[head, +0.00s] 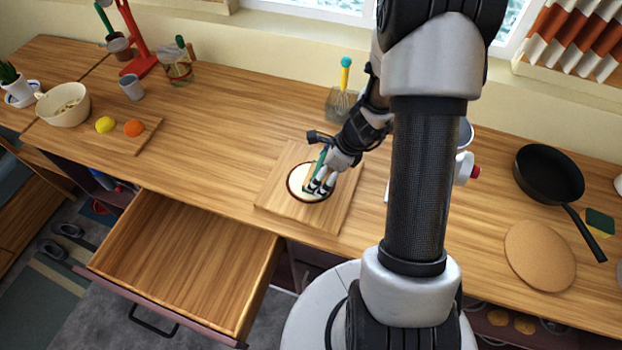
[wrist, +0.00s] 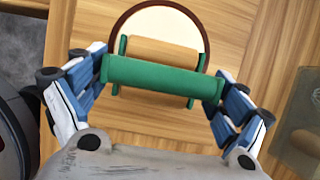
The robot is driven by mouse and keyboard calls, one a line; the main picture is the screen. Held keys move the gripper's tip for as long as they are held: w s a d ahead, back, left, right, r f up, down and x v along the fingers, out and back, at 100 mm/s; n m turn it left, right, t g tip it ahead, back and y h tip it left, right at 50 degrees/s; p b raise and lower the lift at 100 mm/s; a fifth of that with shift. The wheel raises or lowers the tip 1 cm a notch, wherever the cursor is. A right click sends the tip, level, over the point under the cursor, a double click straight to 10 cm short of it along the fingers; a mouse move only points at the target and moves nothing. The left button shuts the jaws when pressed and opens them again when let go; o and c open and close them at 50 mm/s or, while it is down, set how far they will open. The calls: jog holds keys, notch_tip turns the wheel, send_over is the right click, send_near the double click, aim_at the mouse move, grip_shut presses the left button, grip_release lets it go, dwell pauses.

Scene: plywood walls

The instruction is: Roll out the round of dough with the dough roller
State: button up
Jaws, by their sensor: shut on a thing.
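The round of dough (head: 296,181) is pale with a dark rim and lies on a square wooden board on the counter; it also shows at the top of the wrist view (wrist: 160,22). My gripper (head: 320,186) is shut on the green handle of the dough roller (wrist: 164,77). The roller's wooden cylinder (wrist: 163,50) lies over the dough; I cannot tell whether it presses on it. In the head view my gripper hides much of the roller and part of the dough.
The wooden board (head: 335,210) has bare wood around the dough. An open, empty drawer (head: 185,260) juts out at the front left. A black pan (head: 545,170) and a cork mat (head: 540,255) lie at the right.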

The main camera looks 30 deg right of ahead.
aim_at(301, 177)
jog(key=shift+s+d+f, duration=0.1)
jog(key=shift+s+d, duration=0.1)
jog(key=shift+s, duration=0.05)
jog(key=shift+a, duration=0.1)
jog(key=shift+w+a+p, duration=0.7)
jog(key=shift+w+a, duration=1.65)
jog(key=shift+w, duration=0.15)
jog(key=shift+c, duration=0.2)
jog(key=shift+d, duration=0.1)
jog(key=shift+s+d+b, duration=0.95)
jog(key=shift+s+d, duration=1.6)
jog(key=shift+s, duration=0.15)
jog(key=shift+o, duration=0.2)
jog(key=shift+a, duration=0.1)
